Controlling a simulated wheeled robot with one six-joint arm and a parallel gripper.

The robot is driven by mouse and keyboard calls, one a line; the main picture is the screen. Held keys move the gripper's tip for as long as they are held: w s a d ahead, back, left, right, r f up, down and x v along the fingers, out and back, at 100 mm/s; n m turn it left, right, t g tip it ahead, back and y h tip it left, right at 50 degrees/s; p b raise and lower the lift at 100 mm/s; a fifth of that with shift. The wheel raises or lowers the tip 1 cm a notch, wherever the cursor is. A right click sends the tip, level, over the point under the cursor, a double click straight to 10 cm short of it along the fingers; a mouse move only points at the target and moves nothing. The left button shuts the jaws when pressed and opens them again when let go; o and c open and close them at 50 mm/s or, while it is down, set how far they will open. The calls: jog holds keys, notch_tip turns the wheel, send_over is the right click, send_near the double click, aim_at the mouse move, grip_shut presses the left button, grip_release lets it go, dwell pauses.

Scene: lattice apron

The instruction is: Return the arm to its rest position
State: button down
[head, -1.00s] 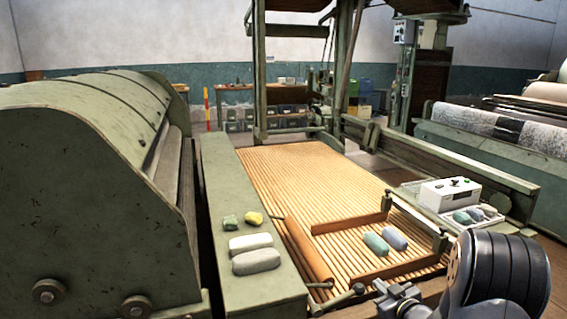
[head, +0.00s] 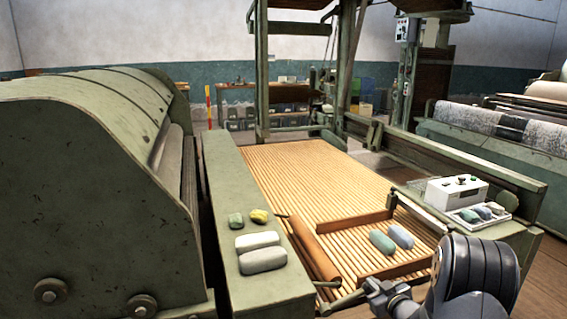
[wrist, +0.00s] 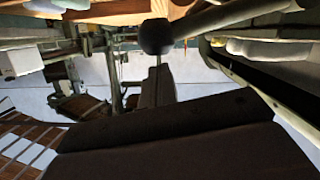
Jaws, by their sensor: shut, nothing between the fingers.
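My arm shows at the lower right of the head view as a thick dark grey, ribbed link. My gripper (head: 378,291) is at its left end, small and grey, low over the near edge of the slatted apron (head: 290,175). It is shut with nothing held. In the wrist view, large dark parts of my gripper (wrist: 165,100) fill the middle and bottom. The fingertips are hard to make out there.
On the apron, green (head: 382,242) and blue (head: 401,236) rolls lie inside a brown frame. A green ledge (head: 222,175) carries two pale rolls and two small lumps. A white control box (head: 456,190) and a tray of rolls stand at right. A green machine (head: 90,190) fills the left.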

jog(key=s+a+r+n+t+h+p, duration=0.1)
jog(key=s+a+r+n+h+p, duration=0.1)
jog(key=a+r+n, duration=0.3)
jog(key=s+a+r+p, duration=0.1)
jog(key=a+r, duration=0.2)
jog(key=a, duration=0.2)
jog(key=shift+s+a+r+n, duration=0.25)
jog(key=shift+s+n, duration=0.1)
jog(key=shift+n, duration=0.05)
dwell(0.3)
